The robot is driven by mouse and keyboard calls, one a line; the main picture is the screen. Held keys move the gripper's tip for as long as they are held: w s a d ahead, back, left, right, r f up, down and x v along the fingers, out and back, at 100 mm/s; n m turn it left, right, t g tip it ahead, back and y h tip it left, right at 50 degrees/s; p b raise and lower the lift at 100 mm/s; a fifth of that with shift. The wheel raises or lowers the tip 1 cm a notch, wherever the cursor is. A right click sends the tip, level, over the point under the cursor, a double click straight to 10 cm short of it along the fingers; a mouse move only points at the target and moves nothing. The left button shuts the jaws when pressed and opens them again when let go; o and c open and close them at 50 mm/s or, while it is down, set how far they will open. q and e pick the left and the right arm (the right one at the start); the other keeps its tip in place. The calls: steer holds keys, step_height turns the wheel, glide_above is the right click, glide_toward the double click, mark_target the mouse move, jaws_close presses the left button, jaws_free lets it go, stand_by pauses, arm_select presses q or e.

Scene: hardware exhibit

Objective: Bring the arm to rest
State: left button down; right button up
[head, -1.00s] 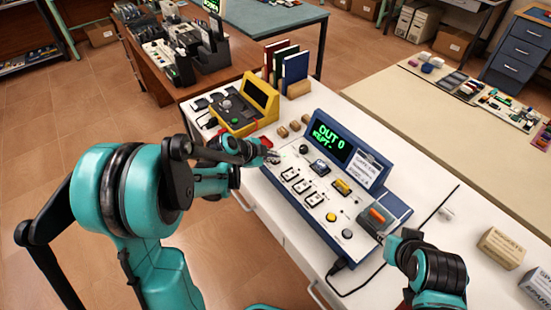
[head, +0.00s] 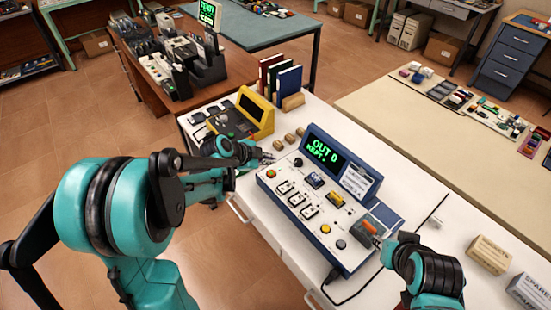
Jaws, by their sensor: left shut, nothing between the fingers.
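My left arm comes in from the left, and its gripper (head: 264,156) is shut and empty. It is over the white bench, just off the upper left corner of the blue console (head: 268,192). The console has a lit green display (head: 325,154) reading "OUT 0" and "KEPT", with several switches and buttons below it. My right gripper (head: 380,240) is at the console's right end, near an orange-red piece (head: 370,227) on a dark grey part. Its fingers are too small and partly hidden, so I cannot tell whether they are open or touch that piece.
A yellow device (head: 256,109) stands on the bench behind my left gripper. Several small brown blocks (head: 290,138) and upright books (head: 289,84) are nearby. Small boxes (head: 489,254) are at the right. A black cable (head: 345,290) runs in front of the console.

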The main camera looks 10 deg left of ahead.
arm_select(q)
steer(key=s+r+n+y, duration=0.2)
steer(key=s+n, duration=0.5)
steer(key=s, duration=0.5)
steer(key=s+r+n+y, duration=0.2)
steer(key=s+r+n, duration=0.2)
steer(key=s+n, duration=0.4)
steer(key=s, duration=0.4)
steer(key=shift+g+y, duration=0.3)
steer(key=shift+y, duration=0.1)
